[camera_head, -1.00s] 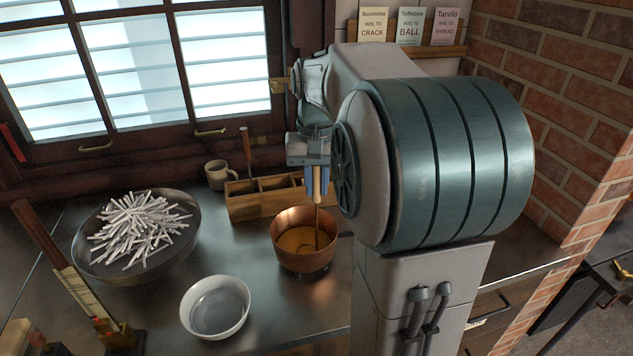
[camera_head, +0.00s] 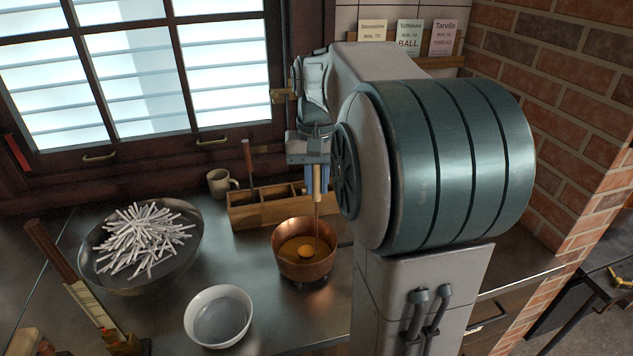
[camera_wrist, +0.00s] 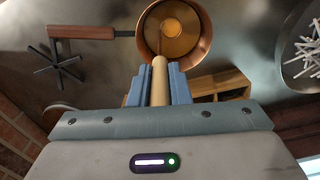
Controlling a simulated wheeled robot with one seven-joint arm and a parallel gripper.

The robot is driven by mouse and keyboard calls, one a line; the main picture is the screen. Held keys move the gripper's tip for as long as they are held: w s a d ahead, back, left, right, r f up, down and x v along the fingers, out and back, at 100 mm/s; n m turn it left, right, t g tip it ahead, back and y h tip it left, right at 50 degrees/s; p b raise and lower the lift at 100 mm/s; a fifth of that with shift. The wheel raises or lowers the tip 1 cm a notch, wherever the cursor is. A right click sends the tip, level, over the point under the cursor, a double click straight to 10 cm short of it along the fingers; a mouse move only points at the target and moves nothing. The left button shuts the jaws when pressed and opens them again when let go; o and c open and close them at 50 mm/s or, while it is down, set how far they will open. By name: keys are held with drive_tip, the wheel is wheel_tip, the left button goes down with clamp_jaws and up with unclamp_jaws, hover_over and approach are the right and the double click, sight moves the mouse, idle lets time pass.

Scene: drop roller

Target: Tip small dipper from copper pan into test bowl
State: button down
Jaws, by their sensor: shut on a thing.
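The copper pan (camera_head: 306,272) stands on the metal counter with amber syrup inside. It also shows in the wrist view (camera_wrist: 204,32). My gripper (camera_head: 317,188) is above the pan, shut on the wooden handle of the small dipper (camera_head: 317,180). The handle points up between the blue fingers, and the thin stem runs down into the pan. The dipper's round cup, bright orange inside, shows within the pan at the syrup in the wrist view (camera_wrist: 173,26). The test bowl (camera_head: 222,341) is white, holds greyish liquid, and stands in front and left of the pan.
A wide metal bowl (camera_head: 100,275) of white sticks stands at the left. A wooden divided box (camera_head: 262,213) and a mug (camera_head: 220,182) stand behind the pan. Counter between pan and test bowl is clear.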

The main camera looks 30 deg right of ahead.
drive_tip(key=shift+r+p, duration=4.25)
drive_tip(key=shift+r, duration=1.15)
drive_tip(key=shift+f, duration=0.1)
